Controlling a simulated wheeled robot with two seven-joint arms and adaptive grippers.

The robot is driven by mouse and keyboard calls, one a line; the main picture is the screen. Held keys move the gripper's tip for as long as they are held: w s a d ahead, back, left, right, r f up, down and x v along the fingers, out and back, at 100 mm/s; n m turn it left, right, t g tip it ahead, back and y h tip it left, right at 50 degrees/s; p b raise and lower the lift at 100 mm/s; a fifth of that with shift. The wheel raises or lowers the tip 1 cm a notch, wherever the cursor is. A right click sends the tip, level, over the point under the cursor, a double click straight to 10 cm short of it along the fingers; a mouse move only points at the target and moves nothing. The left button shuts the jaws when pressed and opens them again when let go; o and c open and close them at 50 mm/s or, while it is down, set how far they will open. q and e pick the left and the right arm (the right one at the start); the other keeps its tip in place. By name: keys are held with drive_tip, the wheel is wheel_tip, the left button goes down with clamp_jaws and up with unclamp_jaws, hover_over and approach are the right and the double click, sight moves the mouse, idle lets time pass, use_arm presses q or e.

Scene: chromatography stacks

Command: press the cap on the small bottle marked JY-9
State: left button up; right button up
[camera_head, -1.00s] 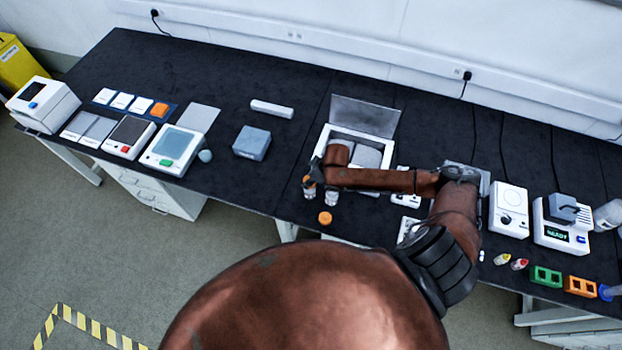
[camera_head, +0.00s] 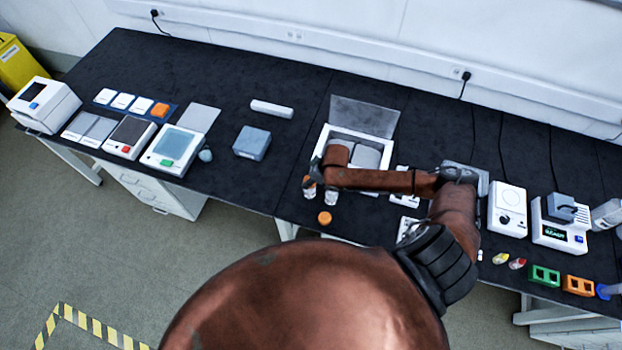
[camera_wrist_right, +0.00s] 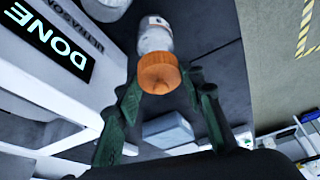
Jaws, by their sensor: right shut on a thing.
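In the right wrist view an orange cap (camera_wrist_right: 158,73) sits between the green fingertips of my right gripper (camera_wrist_right: 160,88), which is shut on it. A small clear bottle (camera_wrist_right: 155,36) with a pale label is directly beyond the cap, in line with it; I cannot tell whether the cap is fully seated. The mark on the label is not readable. My left gripper is not in view.
Another orange cap-like piece (camera_head: 324,218) is near the bench's front edge. A white ultrasonic unit (camera_head: 322,150) with a raised lid (camera_head: 364,115) stands behind the gripper; its display (camera_wrist_right: 58,42) reads DONE. A grey-blue block (camera_head: 252,143) is to the left, with clear bench between.

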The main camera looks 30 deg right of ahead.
drive_tip(key=o, duration=1)
drive_tip(key=o, duration=0.5)
drive_tip(key=shift+c, duration=0.2)
drive_tip(key=shift+r, duration=0.1)
drive_tip(key=shift+r+p, duration=3.45)
drive_tip(key=shift+p, duration=0.6)
drive_tip(key=shift+c, duration=0.5)
